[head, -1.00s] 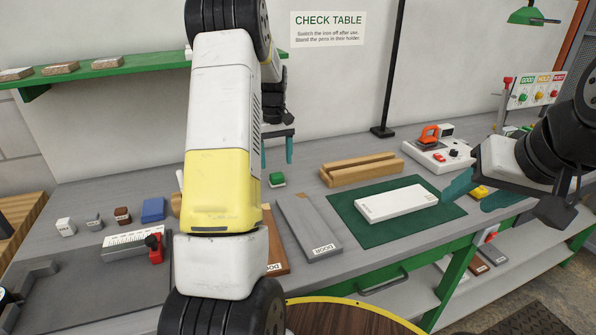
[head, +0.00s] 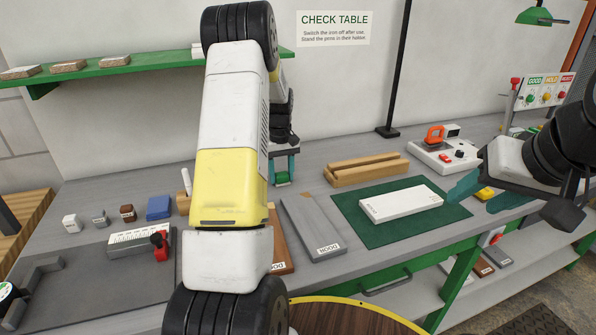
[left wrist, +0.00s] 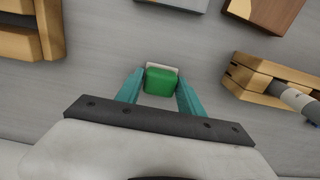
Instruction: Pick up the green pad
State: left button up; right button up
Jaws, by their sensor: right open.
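The green pad (head: 282,178) lies on the grey bench, behind the grey board, as a small green block with a pale edge. In the left wrist view the pad (left wrist: 161,81) sits between the teal fingertips of my left gripper (left wrist: 161,76). The fingers stand close on both sides of it, and they look open, with contact hard to judge. In the head view my left gripper (head: 282,167) is over the pad, its arm covering part of the bench. My right gripper (head: 482,192) is open and empty at the right, near the green mat's edge.
A grey board (head: 312,228) and a partly hidden brown board (head: 279,245) lie in front. A white block (head: 400,203) rests on the green mat (head: 365,232). A wooden grooved block (head: 366,168) stands to the right of the pad. A pen holder (left wrist: 258,78) is nearby.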

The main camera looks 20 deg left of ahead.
aim_at(281, 173)
pick_arm(q)
jog(key=shift+c, duration=0.8)
jog(key=shift+r, duration=0.6)
notch_tip(281, 173, up, 2)
jog(key=shift+r, duration=0.15)
jog(key=s, duration=0.5)
jog(key=s+d+r, duration=0.1)
jog(key=s, duration=0.4)
jog(key=s+d, duration=0.1)
jog(key=s, duration=0.5)
jog(key=shift+r, duration=0.25)
jog(key=o, duration=0.6)
jog(key=c, duration=0.5)
